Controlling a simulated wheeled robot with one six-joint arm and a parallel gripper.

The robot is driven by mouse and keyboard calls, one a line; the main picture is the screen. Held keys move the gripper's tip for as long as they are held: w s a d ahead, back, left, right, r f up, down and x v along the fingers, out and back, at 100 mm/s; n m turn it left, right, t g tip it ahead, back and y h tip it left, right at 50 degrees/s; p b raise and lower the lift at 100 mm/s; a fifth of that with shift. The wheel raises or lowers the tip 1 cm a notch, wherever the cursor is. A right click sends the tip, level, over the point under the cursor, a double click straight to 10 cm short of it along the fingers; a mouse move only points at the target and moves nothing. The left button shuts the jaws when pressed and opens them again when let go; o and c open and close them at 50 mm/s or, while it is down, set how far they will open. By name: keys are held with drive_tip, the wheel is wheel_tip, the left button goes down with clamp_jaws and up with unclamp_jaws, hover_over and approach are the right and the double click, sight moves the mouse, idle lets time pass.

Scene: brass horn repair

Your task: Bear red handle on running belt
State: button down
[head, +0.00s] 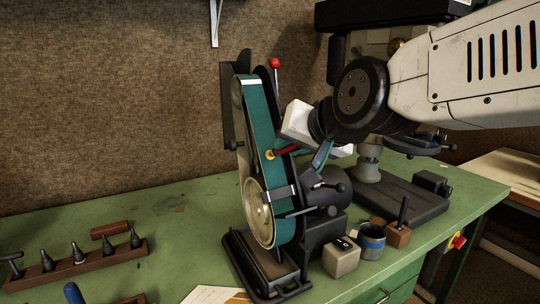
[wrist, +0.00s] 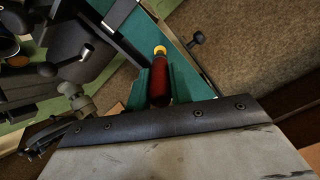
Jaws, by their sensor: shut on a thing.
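The belt grinder's teal belt (head: 255,120) stands upright on the bench and also shows in the wrist view (wrist: 187,62). My gripper (head: 300,152) is at the right side of the belt, shut on the red handle (head: 286,149). In the wrist view the handle (wrist: 158,88) lies between my green fingers (wrist: 160,84), and its yellow end (wrist: 160,50) points away from my wrist. In the head view the yellow end overlaps the belt face. I cannot tell whether it touches. Whether the belt runs cannot be seen.
A red-knobbed lever (head: 275,63) rises behind the grinder. A wooden rack (head: 75,267) of tools lies at left. The bench between is mostly clear.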

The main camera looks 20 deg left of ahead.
drive_tip(key=v, duration=0.7)
idle(0.4)
drive_tip(key=shift+f, duration=0.1)
